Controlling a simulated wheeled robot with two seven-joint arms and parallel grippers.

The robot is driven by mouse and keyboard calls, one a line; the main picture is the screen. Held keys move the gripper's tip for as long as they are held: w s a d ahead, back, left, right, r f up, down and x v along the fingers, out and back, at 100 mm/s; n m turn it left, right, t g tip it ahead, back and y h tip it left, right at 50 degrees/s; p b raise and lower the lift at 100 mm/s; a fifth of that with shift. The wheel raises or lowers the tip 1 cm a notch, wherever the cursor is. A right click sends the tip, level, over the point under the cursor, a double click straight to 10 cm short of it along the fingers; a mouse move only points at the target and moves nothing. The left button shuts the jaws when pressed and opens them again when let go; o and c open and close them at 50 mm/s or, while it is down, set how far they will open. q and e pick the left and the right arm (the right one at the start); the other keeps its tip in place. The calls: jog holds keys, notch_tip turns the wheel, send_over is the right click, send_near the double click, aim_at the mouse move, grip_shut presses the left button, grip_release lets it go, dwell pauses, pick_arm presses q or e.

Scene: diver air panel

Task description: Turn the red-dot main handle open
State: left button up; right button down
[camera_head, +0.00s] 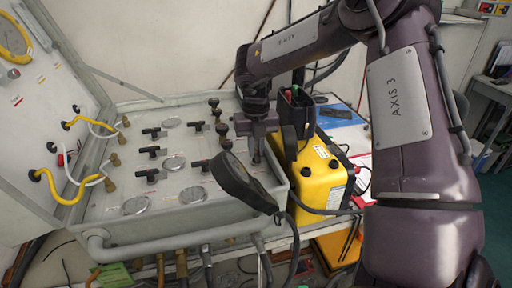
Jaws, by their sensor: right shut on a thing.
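The air panel (110,205) is a grey open case with several black T-shaped handles, such as one at the upper left (151,132) and one at the lower left (152,175). Round gauges sit between them. My right gripper (257,152) points down at the panel's right edge, with its fingers close together. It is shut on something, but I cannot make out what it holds. A dark oval device (243,183) hides part of the area below it. I cannot make out a red dot on any handle. My left gripper is not in view.
The open lid (35,120) with yellow and white hoses stands at the left. A yellow case (322,182) with black parts stands right of the panel. A dark cable hangs from the oval device. Hoses and fittings run below the panel's front.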

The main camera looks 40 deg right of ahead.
aim_at(256, 152)
jog(key=shift+w+r, duration=0.15)
jog(key=shift+r, duration=0.05)
jog(key=c, duration=1.5)
grip_release()
jog(key=shift+f, duration=0.1)
jog(key=shift+o, duration=0.2)
notch_tip(256, 152, up, 8)
jog(key=shift+f, duration=0.1)
